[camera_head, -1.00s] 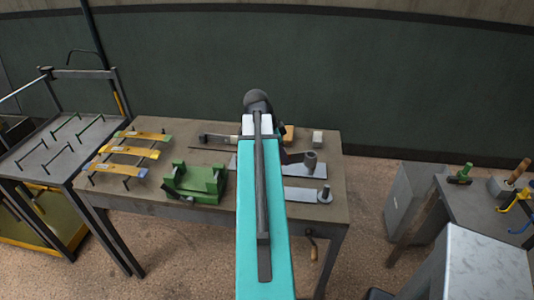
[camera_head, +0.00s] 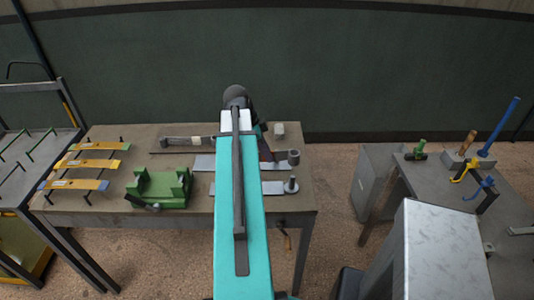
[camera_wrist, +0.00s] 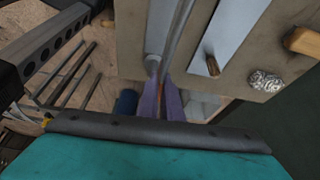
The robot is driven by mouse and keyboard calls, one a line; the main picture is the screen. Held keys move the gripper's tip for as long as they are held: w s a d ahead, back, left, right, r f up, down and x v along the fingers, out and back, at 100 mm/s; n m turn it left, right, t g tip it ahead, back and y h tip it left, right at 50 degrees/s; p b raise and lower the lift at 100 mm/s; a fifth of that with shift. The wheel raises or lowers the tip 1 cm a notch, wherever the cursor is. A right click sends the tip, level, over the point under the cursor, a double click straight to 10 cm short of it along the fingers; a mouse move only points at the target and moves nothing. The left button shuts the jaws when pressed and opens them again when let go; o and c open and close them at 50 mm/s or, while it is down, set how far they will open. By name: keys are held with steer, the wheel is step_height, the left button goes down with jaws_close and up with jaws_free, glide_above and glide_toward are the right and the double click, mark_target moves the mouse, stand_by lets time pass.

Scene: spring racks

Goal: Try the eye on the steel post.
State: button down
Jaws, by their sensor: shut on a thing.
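My gripper (camera_wrist: 167,100) shows two purple fingers in the wrist view, closed on a thin dark strip (camera_wrist: 178,35) that runs up the picture. Its held end is between the fingertips, and I cannot make out an eye there. In the head view my arm hides most of the gripper and strip. Two pale steel plates lie on the bench. The far one carries a wide grey upright cylinder (camera_head: 294,157) at its right end; the near one carries a slimmer steel post (camera_head: 291,185). In the wrist view the fingers are close to the bench edge; height above it is unclear.
On the bench (camera_head: 110,212) stand a green cradle (camera_head: 160,188) and several yellow strips on pegs (camera_head: 85,163). A side table at right holds hooks and a tall blue rod (camera_head: 499,126).

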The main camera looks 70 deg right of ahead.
steer(key=shift+f, duration=0.1)
steer(key=shift+s+f+b, duration=0.1)
steer(key=shift+f+b, duration=1.65)
steer(key=shift+f, duration=0.95)
steer(key=shift+f+b, duration=1.95)
steer(key=shift+f, duration=1.15)
stand_by(2.1)
